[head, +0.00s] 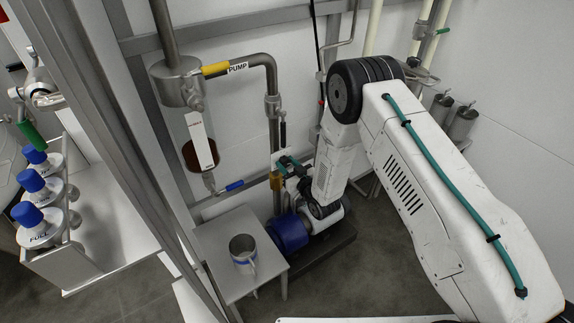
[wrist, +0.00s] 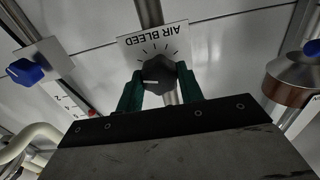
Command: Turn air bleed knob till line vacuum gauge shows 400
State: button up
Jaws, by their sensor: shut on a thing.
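The air bleed knob (wrist: 157,75) is black with a white pointer line and sits in front of a white dial plate marked AIR BLEED (wrist: 152,40), which appears upside down in the wrist view. My gripper (wrist: 160,90) has green fingers closed on both sides of the knob. The pointer line faces left in that picture. In the head view my gripper (head: 287,165) is small, beside the pipework near the blue pump, and the knob is not clear there. I cannot make out a line vacuum gauge or its reading in either view.
A yellow-handled PUMP valve (head: 216,69) and a sight glass with brown liquid (head: 201,153) are left of my arm. A blue pump (head: 288,233) is below. Another blue knob (wrist: 25,71) is left in the wrist view.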

jog(key=o, duration=1)
jog(key=v, duration=0.7)
jog(key=shift+s+d, duration=0.25)
jog(key=shift+s, duration=0.05)
